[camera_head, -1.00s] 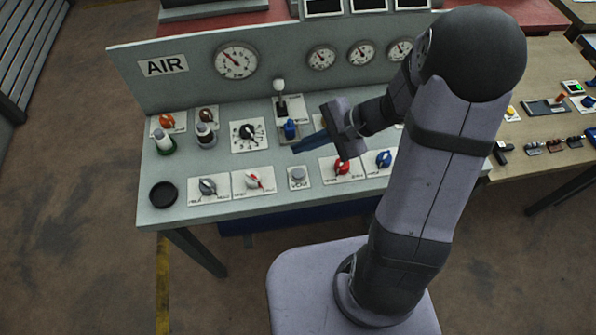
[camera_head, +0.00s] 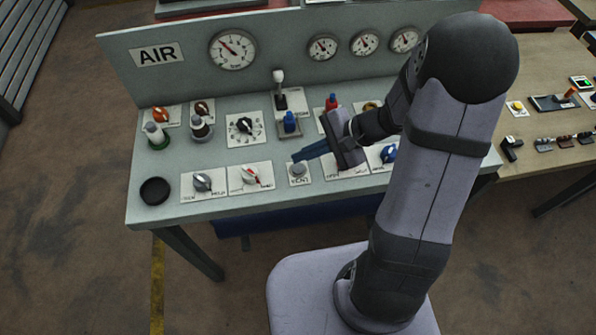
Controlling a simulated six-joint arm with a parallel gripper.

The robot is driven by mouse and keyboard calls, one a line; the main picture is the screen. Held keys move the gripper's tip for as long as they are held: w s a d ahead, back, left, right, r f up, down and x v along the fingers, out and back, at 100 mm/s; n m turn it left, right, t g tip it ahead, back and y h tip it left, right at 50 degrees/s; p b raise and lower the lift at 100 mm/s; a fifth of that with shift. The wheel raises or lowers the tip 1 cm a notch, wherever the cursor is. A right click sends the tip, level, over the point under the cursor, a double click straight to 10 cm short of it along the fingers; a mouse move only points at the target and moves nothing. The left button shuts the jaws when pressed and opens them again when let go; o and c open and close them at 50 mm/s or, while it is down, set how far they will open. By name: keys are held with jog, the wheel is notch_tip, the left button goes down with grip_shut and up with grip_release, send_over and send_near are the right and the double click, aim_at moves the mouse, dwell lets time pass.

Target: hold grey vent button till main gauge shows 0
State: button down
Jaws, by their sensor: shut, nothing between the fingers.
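The grey vent button (camera_head: 298,169) sits on a small white plate marked VENT at the front middle of the sloped panel. My gripper (camera_head: 295,157) is shut and empty, its blue fingers pointing left. Its fingertips are right at the button's back edge in the picture; I cannot tell whether they touch it or hover above it. The button does not look clearly pressed. The main gauge (camera_head: 233,49) is the largest dial, right of the AIR sign. Its needle points to the upper left; the numbers are too small to read.
Left of the button are a red-and-white knob (camera_head: 250,175) and a grey knob (camera_head: 202,182). A blue knob (camera_head: 388,154) is to the right. Behind stand a blue switch (camera_head: 290,122) and an upright white-topped lever (camera_head: 279,88). My arm covers the panel's right part.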

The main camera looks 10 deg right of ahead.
aim_at(292, 167)
jog(key=shift+f+b, duration=0.45)
jog(key=shift+f, duration=0.35)
jog(key=shift+f, duration=0.2)
dwell(1.4)
jog(key=shift+f+b, duration=0.25)
jog(key=shift+b, duration=0.25)
jog(key=shift+f+b, duration=0.4)
dwell(2.6)
jog(key=shift+r, duration=0.2)
dwell(0.6)
jog(key=shift+r+p, duration=0.7)
jog(key=shift+r+p, duration=2)
jog(key=shift+r, duration=0.5)
